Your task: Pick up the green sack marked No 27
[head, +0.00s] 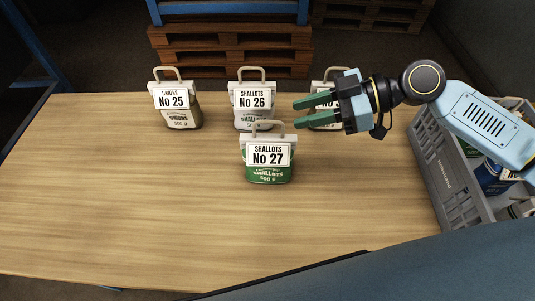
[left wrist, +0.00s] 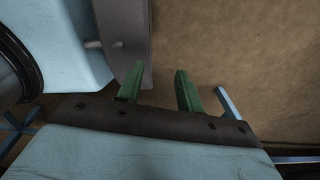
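The green sack marked No 27 (head: 268,174) stands upright near the middle of the table in the head view, with a white SHALLOTS label and a grey loop handle on top. My right gripper (head: 296,114) is just right of and behind its handle, fingers pointing left. Its two green fingers are apart, with nothing seen between them; I cannot tell whether it touches a sack. My left gripper (left wrist: 160,67) shows only in the left wrist view, its green fingers apart and empty over a brown surface. No sack shows in that view.
Behind stand sacks No 25 (head: 182,119) and No 26 (head: 252,118), and another sack (head: 326,76) partly hidden by my right gripper. A grey crate (head: 446,183) with goods is at the right. The wooden table (head: 130,210) is clear at front and left.

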